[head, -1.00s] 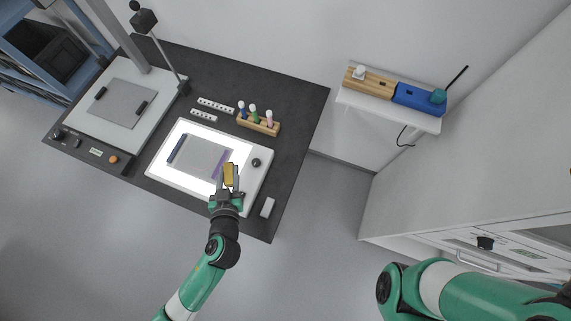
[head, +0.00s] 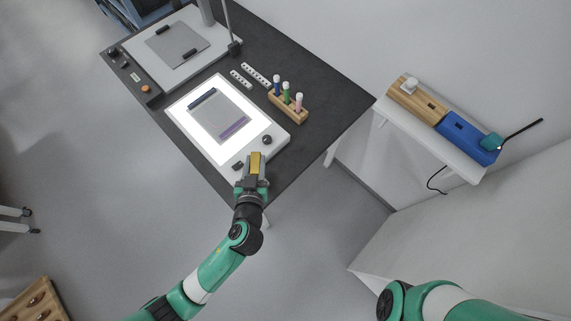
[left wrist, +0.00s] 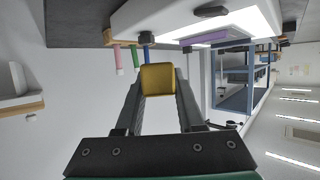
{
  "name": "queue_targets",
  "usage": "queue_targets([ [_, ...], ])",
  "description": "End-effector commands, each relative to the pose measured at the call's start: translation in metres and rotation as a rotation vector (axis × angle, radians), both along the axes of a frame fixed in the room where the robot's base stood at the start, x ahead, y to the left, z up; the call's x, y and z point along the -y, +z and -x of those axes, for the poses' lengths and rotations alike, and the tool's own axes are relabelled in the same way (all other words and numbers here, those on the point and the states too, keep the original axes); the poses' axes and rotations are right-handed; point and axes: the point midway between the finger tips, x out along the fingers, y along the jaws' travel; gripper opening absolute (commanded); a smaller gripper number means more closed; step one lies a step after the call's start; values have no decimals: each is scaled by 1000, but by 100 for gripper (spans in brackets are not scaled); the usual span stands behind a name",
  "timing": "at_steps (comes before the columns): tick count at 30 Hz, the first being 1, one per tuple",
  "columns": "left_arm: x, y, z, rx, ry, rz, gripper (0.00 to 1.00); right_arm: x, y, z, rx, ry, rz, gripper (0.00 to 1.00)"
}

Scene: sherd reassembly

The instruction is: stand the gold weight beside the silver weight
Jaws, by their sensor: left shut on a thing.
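The gold weight (head: 255,163) is a small yellow block held between the fingertips of my left gripper (head: 256,168). In the left wrist view the gold weight (left wrist: 158,78) shows its square face between both fingers (left wrist: 157,90). In the head view the gripper is in front of the near right corner of the lit white light box (head: 187,121); I cannot tell its height. I cannot make out a silver weight in either current view; the gripper may cover it. My right gripper is out of view.
On the light box lie a grey sheet (head: 218,114), a dark blue bar (head: 202,98) and a purple bar (head: 235,130). A wooden rack (head: 288,106) with coloured bottles stands behind. The black table's (head: 335,98) right side is bare. A white shelf (head: 440,145) is at right.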

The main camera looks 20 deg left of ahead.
Motion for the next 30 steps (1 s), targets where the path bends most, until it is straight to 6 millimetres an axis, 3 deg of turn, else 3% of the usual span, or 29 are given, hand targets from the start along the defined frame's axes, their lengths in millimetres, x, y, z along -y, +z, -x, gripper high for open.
queue_targets([
  [1, 10, -11, -13, 4, -3, 2, 0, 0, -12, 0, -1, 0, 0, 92],
  [5, 32, -27, -43, 5, -3, 1, 0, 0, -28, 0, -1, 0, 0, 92],
  [7, 39, -51, -51, 2, -3, 0, 0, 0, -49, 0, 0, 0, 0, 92],
  [12, 51, -71, -68, 4, 0, 1, 0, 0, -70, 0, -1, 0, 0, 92],
  [20, 55, -74, -73, 4, 0, 1, 0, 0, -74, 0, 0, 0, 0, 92],
  [26, 59, -108, -78, 2, -1, 0, 0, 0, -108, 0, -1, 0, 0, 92],
  [30, 59, -113, -78, 2, 0, 0, 0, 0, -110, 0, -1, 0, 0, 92],
])
